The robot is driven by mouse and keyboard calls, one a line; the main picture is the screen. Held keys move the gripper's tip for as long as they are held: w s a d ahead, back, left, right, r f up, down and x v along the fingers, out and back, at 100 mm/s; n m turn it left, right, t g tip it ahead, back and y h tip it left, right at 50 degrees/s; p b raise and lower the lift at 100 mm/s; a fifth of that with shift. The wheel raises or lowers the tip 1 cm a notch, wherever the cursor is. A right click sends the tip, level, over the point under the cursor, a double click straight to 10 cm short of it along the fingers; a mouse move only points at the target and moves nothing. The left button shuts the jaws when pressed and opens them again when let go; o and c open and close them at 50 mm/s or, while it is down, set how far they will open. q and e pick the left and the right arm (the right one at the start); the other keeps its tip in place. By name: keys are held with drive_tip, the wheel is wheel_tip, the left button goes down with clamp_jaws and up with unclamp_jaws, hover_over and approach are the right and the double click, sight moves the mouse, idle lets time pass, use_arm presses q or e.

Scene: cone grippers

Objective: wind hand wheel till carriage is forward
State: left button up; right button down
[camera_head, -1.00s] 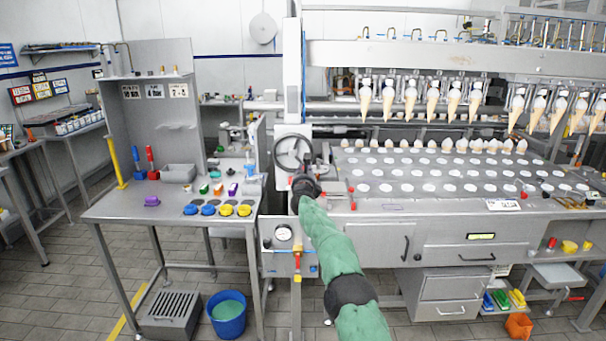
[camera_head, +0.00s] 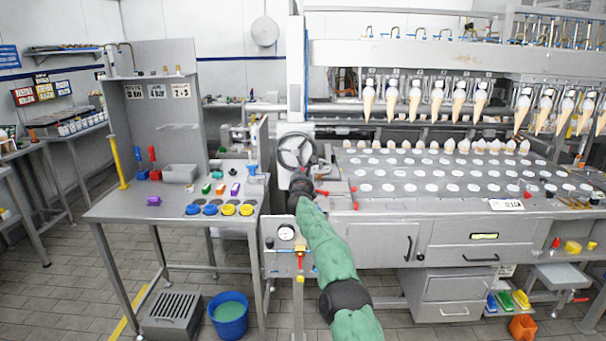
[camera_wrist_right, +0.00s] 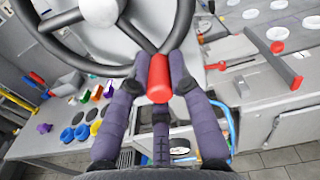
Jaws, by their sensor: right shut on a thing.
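The hand wheel (camera_head: 296,151) is a dark spoked ring with a light hub on the front of the machine. In the right wrist view its rim and spokes (camera_wrist_right: 66,20) fill the top left, and its red handle (camera_wrist_right: 158,80) sits between the fingers. My right gripper (camera_wrist_right: 160,72), with purple-grey padded fingers, is shut on the red handle. In the head view my right gripper (camera_head: 301,186) is at the lower right of the wheel, and the arm partly hides it. The carriage (camera_head: 420,85) appears to be the row of grippers holding cones above the perforated plate. My left gripper is not in view.
A side table (camera_head: 120,207) with colored caps and small parts stands left of the wheel. A red-handled lever (camera_head: 353,196) sits right of my gripper. A pressure gauge (camera_head: 286,232) is below the wheel. A blue bucket (camera_head: 228,316) stands on the floor.

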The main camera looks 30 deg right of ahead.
drive_tip(key=c, duration=1.1)
unclamp_jaws()
drive_tip(key=shift+w+a+f, duration=0.25)
drive_tip(key=shift+w+a, duration=0.05)
drive_tip(key=shift+a, duration=0.1)
drive_tip(key=shift+s+d+r, duration=0.1)
drive_tip(key=shift+d+r, duration=0.05)
drive_tip(key=shift+d, duration=0.05)
drive_tip(key=shift+s, duration=0.1)
drive_tip(key=shift+v, duration=5.95)
